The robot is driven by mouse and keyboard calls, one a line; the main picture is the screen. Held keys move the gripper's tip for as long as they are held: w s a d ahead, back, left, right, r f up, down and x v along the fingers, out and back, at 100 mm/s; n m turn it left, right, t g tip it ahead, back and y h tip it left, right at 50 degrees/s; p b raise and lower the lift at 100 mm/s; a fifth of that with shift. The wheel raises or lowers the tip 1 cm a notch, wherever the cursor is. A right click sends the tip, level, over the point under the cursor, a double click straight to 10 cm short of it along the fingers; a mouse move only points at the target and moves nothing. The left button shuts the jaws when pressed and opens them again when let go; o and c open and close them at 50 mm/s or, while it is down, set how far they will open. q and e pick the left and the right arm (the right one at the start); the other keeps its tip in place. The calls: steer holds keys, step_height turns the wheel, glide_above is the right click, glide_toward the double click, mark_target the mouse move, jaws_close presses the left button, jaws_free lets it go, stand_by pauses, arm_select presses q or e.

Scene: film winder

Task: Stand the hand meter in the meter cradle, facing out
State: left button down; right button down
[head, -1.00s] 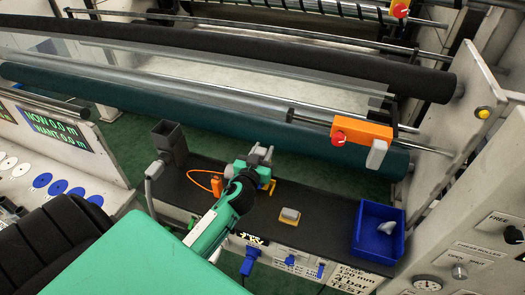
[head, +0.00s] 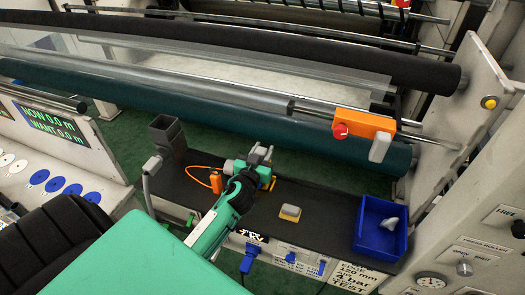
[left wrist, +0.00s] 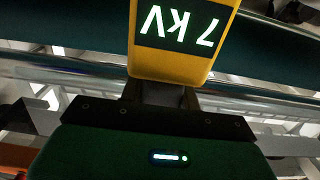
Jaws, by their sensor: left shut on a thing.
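The hand meter is a yellow block with a dark display reading 7 kV, upside down in the left wrist view (left wrist: 178,40). My left gripper (left wrist: 160,95) is shut on it. In the head view my left gripper (head: 258,160) is over the back of the dark bench. Only a small yellow part of the meter (head: 273,184) shows there; the gripper hides the rest. A grey open-topped holder (head: 166,132) stands at the bench's left end, apart from the gripper; it looks like the meter cradle, but I cannot be sure. My right gripper is not in view.
A small yellow-and-grey block (head: 290,213) lies on the bench (head: 325,205). A blue bin (head: 380,240) with a pale object stands at the right end. An orange tool with a cable (head: 215,182) is left of my gripper. Rollers (head: 200,105) run behind the bench.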

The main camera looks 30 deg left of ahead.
arm_select(q)
steer(key=shift+f+b, duration=0.35)
steer(key=c, duration=0.9)
jaws_free()
steer(key=shift+b+v, duration=2.15)
steer(key=shift+v, duration=4.8)
steer(key=shift+w, duration=0.1)
